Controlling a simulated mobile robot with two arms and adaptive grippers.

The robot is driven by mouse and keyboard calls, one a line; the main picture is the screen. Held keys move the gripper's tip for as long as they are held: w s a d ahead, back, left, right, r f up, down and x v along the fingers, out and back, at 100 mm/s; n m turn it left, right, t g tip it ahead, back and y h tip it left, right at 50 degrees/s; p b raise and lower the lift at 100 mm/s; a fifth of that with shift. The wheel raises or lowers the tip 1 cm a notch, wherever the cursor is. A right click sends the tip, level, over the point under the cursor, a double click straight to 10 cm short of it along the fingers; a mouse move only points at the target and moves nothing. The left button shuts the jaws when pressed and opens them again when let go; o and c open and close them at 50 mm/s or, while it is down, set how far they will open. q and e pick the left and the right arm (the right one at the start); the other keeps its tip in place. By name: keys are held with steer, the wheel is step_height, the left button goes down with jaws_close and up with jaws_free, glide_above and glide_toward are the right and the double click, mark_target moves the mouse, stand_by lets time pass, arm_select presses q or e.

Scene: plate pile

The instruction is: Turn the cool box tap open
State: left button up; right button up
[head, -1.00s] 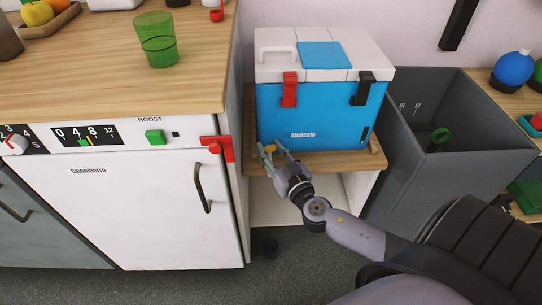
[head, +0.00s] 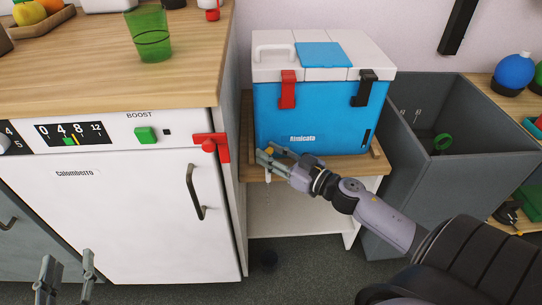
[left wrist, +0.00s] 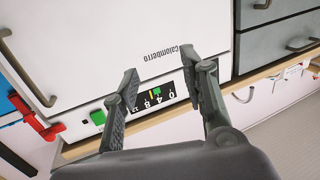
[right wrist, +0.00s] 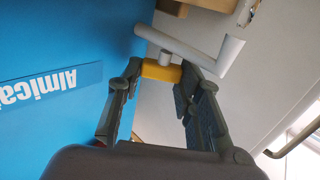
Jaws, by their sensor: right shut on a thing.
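The blue cool box (head: 295,118) with a white lid stands upright on a wooden-topped stand. Its tap has a yellow handle (right wrist: 160,71) and a pale grey spout (right wrist: 205,52), low at the box's front left. In the head view the tap's yellow part (head: 270,150) is small and partly covered by my right gripper (head: 267,158). The right gripper's fingers are closed around the yellow handle, one finger on each side, as the right wrist view shows. My left gripper (head: 68,268) is open and empty in front of the white appliance; its spread fingers also show in the left wrist view (left wrist: 163,88).
A white appliance (head: 130,210) with a red latch (head: 212,143) stands left of the stand (head: 330,170). A grey open bin (head: 410,190) stands close on the right. A green cup (head: 148,35) is on the wooden counter.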

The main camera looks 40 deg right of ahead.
steer(key=shift+d+r+n+g+y, duration=0.15)
steer(key=shift+n+g+y, duration=0.15)
steer(key=shift+n+y, duration=0.45)
arm_select(q)
steer(key=shift+s+a+f+g, duration=0.1)
steer(key=shift+f+g, duration=0.25)
steer(key=shift+f, duration=0.2)
steer(key=shift+s+a+f+g, duration=0.1)
steer(key=shift+f+g, duration=0.25)
steer(key=shift+f, duration=0.15)
arm_select(e)
steer(key=shift+n+g+y, duration=0.4)
steer(key=shift+n+y, duration=0.05)
steer(key=shift+y, duration=0.6)
steer(key=o, duration=1.2)
steer(key=shift+c, duration=0.2)
arm_select(q)
steer(key=shift+f, duration=0.15)
arm_select(e)
steer(key=shift+f+h, duration=0.2)
steer(key=shift+h, duration=0.1)
